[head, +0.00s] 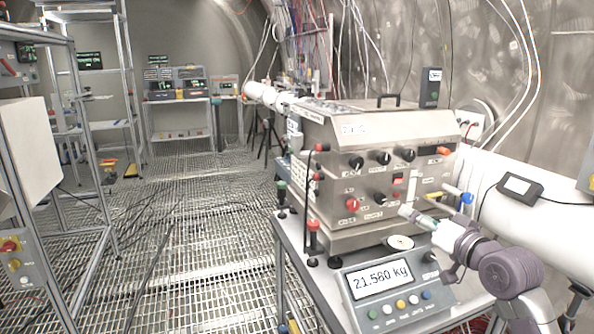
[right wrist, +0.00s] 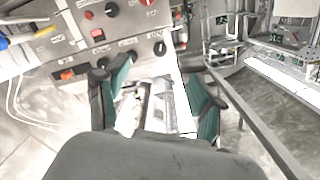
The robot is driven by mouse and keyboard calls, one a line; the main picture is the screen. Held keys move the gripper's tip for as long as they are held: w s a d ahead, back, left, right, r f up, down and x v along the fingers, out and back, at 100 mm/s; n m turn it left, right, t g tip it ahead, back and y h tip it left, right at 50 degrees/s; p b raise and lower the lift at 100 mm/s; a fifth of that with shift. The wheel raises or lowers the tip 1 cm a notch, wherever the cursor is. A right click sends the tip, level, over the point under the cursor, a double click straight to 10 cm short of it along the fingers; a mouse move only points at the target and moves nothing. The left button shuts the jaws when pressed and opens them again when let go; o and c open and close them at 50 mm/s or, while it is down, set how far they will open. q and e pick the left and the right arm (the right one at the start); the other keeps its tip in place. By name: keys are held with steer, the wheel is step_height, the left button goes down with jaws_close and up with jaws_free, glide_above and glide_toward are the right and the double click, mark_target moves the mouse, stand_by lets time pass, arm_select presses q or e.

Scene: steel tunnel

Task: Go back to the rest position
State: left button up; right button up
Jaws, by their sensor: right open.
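My right gripper (head: 428,232) is in front of the lower right of the steel control box (head: 380,130), above the table. In the right wrist view the same gripper (right wrist: 158,88) has its two green-padded fingers spread wide, with nothing held between them. Past the fingers, the box's panel with red and black knobs (right wrist: 112,10) shows at the top. My left gripper is in neither view.
A scale reading 21.560 kg (head: 385,288) stands on the table's front. A red-topped plunger (head: 313,238) stands to its left. A white pipe (head: 530,200) runs along the right. Open grating floor (head: 190,250) lies left of the table, with metal racks (head: 75,130) beyond.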

steer(key=s+a+f+n+g+h, duration=0.1)
steer(key=s+a+f+g, duration=0.1)
steer(key=s+f, duration=0.45)
steer(key=s+a+f+n+g, duration=0.1)
steer(key=s+a+f+g, duration=0.15)
steer(key=f, duration=0.75)
steer(key=s+a+f+n+g+h, duration=0.1)
steer(key=s+a+f+g, duration=0.1)
steer(key=s+f, duration=0.45)
steer(key=s+f+g+h, duration=0.15)
steer(key=s+f, duration=0.25)
steer(key=s, duration=0.4)
steer(key=s+d+f+n+g+h, duration=0.1)
steer(key=s+f+g, duration=0.3)
steer(key=s, duration=0.5)
steer(key=s+f+g+h, duration=0.1)
steer(key=s+f, duration=0.4)
steer(key=s, duration=0.3)
step_height(320, 180, down, 26)
steer(key=s+g, duration=0.1)
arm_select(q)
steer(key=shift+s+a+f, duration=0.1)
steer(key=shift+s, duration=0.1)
arm_select(e)
steer(key=s+d+f+g, duration=0.1)
steer(key=s+d+f, duration=0.2)
steer(key=s+f, duration=1.2)
steer(key=shift+s+f+n, duration=0.2)
steer(key=shift+s+n, duration=0.1)
steer(key=shift+s, duration=0.55)
